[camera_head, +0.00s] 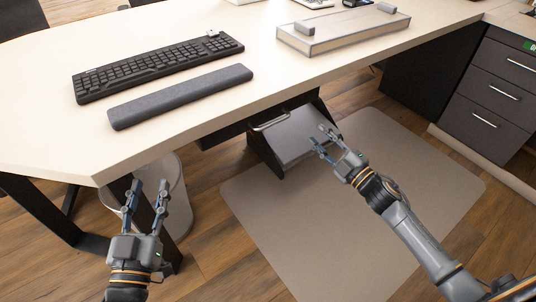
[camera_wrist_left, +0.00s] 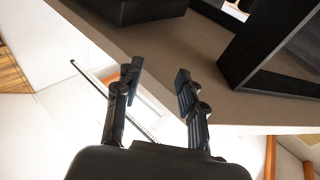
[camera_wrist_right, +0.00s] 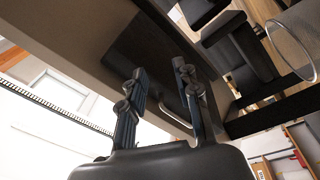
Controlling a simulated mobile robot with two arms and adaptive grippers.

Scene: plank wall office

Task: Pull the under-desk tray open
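The under-desk tray shows as a dark front (camera_head: 224,135) below the desk's front edge, with a silver bar handle (camera_head: 270,122). It looks shut or nearly so. In the right wrist view the dark tray front (camera_wrist_right: 150,62) and its handle (camera_wrist_right: 197,92) lie beyond the fingers, the handle partly hidden behind the right-hand one. My right gripper (camera_head: 321,140) is open and empty, in front of the desk, right of the handle and apart from it. My left gripper (camera_head: 147,189) is open and empty near the desk's front left corner, away from the tray.
The desk (camera_head: 40,120) bears a keyboard (camera_head: 155,68), a dark wrist rest (camera_head: 180,96) and a light box (camera_head: 340,32). A grey slanted footrest (camera_head: 297,137) stands below the tray. A bin (camera_head: 178,210) is by the left leg, a drawer unit (camera_head: 495,95) at right.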

